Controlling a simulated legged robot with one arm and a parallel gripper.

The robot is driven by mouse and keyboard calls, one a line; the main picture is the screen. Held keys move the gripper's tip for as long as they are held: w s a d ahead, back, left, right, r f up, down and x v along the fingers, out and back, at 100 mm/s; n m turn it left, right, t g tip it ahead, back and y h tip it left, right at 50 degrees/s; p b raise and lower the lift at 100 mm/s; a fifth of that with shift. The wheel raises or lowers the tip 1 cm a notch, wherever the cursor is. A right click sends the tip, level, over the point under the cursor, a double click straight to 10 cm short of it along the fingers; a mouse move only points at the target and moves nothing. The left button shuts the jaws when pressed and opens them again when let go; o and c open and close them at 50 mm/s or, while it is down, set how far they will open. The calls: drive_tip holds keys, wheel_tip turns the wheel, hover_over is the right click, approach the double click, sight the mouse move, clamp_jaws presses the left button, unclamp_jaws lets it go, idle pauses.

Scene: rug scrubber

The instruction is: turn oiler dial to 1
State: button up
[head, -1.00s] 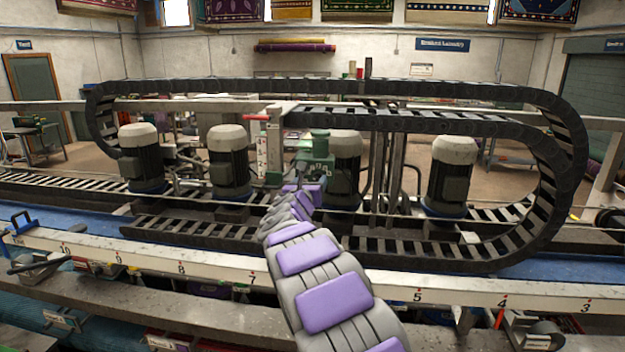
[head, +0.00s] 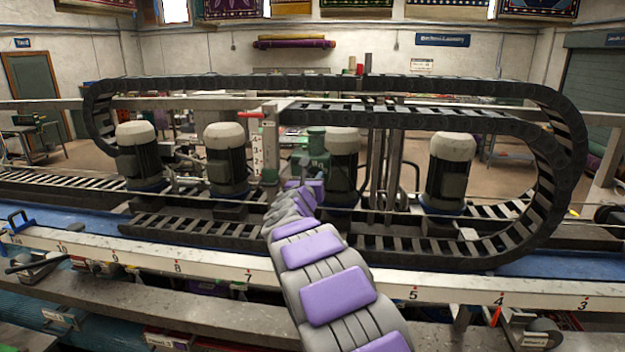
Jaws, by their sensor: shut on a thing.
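A green oiler body (head: 317,136) stands at the middle of the machine, in front of a motor. My grey and purple arm reaches up to it from the bottom of the head view. My gripper (head: 311,165) is small and dark at the arm's end, right at the front of the green body. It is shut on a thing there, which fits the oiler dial. The dial, its marks and its setting are hidden or too small to read.
A white scale post with a red handle (head: 258,145) stands just left of the oiler. Several grey motors (head: 450,170) line the machine, framed by a black cable chain (head: 560,150). A numbered white rail (head: 450,294) crosses in front, below my arm.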

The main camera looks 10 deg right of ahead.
drive_tip(key=shift+r+m, duration=0.1)
drive_tip(key=shift+m, duration=0.3)
drive_tip(key=shift+m+b, duration=1.75)
drive_tip(key=shift+m, duration=1.15)
drive_tip(key=o, duration=1)
drive_tip(key=shift+s+a+r, duration=0.1)
drive_tip(key=shift+a, duration=0.05)
